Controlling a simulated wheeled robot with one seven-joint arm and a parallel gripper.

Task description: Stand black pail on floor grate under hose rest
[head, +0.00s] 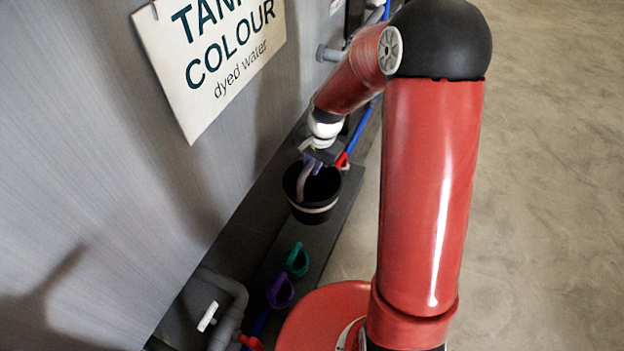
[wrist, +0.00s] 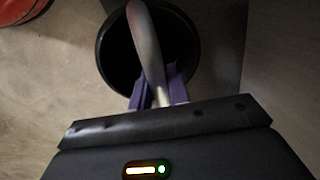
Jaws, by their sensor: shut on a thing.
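The black pail (head: 314,216), with a pale band around it, is at the foot of the grey tank wall in the head view. In the wrist view, the pail (wrist: 116,58) fills the top middle, and its dark inside shows no clear contents. My gripper (head: 315,166) is above the pail's rim. Its purple fingers (wrist: 158,86) are shut on the pail's pale grey handle (wrist: 147,45), which stands up from the pail. I cannot tell whether the pail's base touches the surface below. I cannot make out a floor grate or a hose rest.
A dark ledge (head: 309,252) runs along the tank wall, with a teal piece (head: 297,261) and a purple piece (head: 281,292) on it. A sign (head: 213,58) reads colour, dyed water. Grey pipework (head: 233,310) is at lower left. Open floor (head: 560,200) lies right.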

